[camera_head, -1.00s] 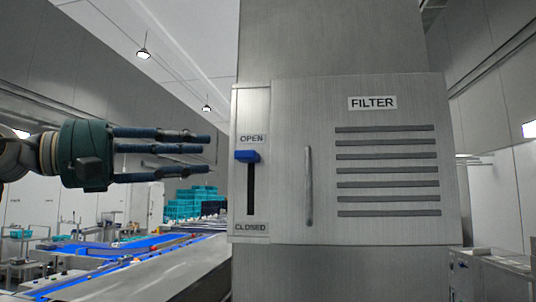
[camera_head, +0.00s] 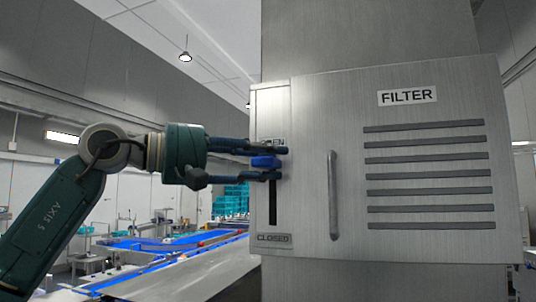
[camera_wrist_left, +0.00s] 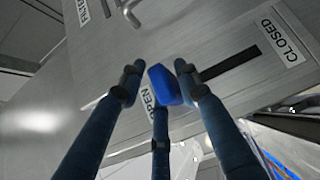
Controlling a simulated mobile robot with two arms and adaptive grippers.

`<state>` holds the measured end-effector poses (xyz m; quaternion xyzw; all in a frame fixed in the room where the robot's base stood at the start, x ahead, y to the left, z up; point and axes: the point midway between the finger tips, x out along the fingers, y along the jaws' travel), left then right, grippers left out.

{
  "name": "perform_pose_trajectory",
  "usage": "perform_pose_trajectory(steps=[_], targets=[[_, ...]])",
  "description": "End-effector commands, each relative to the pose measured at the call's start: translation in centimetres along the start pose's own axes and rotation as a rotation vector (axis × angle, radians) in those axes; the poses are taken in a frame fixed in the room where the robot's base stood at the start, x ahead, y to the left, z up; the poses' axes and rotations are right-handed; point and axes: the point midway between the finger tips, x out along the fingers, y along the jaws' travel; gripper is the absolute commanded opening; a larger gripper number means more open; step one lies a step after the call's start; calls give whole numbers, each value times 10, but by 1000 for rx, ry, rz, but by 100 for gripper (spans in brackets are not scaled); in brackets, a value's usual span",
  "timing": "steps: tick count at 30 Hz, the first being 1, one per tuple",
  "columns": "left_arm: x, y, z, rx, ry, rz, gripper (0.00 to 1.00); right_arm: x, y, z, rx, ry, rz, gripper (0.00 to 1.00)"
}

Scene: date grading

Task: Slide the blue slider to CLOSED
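The blue slider (camera_head: 265,161) is at the top of its dark vertical slot, just under the OPEN label (camera_head: 272,143), which the fingers partly cover. The CLOSED label (camera_head: 273,238) is at the slot's bottom end. My left gripper (camera_head: 284,163) has its fingers around the slider, above and below it. In the left wrist view the blue slider (camera_wrist_left: 164,84) sits between the spread fingertips, with gaps visible to the side fingers; whether the third finger touches it I cannot tell. My right gripper is in neither view.
The grey FILTER cabinet (camera_head: 340,90) carries a vertical handle (camera_head: 333,195) right of the slot, close to the fingertips, and several vent slits. Blue conveyors (camera_head: 150,244) and teal crates (camera_head: 232,200) are behind at lower left.

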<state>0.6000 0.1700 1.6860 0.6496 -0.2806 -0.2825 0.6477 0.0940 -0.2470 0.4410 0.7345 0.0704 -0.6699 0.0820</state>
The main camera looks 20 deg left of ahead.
Motion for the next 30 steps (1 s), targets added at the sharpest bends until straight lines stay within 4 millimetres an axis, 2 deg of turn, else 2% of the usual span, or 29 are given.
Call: perform_pose_trajectory(steps=[1, 4, 9, 14, 20, 23, 30], targets=[[2, 0, 0, 0, 0, 0, 33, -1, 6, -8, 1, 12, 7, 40], [3, 0, 0, -1, 1, 0, 33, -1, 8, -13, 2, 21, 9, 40], [3, -1, 0, -1, 0, 0, 33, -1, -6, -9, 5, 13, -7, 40], [3, -1, 0, -1, 0, 0, 1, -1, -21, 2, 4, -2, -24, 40], [3, -3, 0, -1, -1, 0, 0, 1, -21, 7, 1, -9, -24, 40], [3, -21, 0, -3, -2, -2, 0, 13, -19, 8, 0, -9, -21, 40], [3, -84, 0, -2, -3, -1, 0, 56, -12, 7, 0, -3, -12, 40]])
